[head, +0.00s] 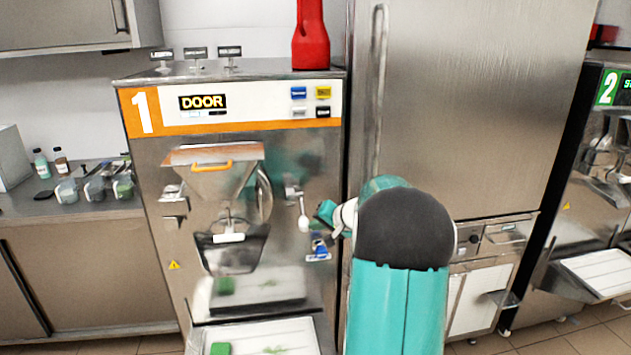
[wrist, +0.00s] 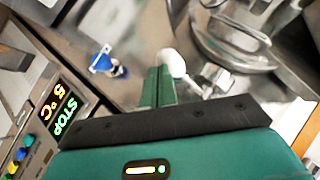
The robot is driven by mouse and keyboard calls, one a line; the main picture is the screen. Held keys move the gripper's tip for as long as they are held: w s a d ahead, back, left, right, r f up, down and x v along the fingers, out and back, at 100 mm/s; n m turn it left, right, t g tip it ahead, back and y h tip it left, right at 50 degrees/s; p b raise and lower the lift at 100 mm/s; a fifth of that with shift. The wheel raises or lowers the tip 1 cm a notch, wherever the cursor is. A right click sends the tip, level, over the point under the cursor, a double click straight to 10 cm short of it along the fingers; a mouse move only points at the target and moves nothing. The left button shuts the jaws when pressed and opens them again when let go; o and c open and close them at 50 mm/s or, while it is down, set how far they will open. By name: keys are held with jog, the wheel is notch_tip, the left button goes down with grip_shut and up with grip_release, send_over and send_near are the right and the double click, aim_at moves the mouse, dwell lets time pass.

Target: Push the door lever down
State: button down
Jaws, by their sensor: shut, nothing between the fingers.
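The door lever (head: 303,222) is on the front of machine 1, right of the steel hopper and door. It is a short metal arm with a white knob, and in the head view it hangs down from its pivot. My gripper (head: 325,212) is just right of the knob, with its green fingers pointing left. In the wrist view my gripper (wrist: 159,72) is shut and empty, its fingers together. The white knob (wrist: 173,62) shows right beside the fingertips. I cannot tell whether they touch.
Machine 1's display (head: 202,102) reads DOOR in the head view. A blue-and-white item (head: 319,248) is below my gripper. A white tray (head: 262,338) lies below the door. A tall steel cabinet (head: 470,110) stands close on the right. A red object (head: 311,35) stands on top.

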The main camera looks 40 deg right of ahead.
jog(key=shift+w+d+f, duration=0.1)
jog(key=shift+w+f, duration=0.1)
jog(key=shift+f, duration=0.35)
jog(key=shift+r, duration=0.8)
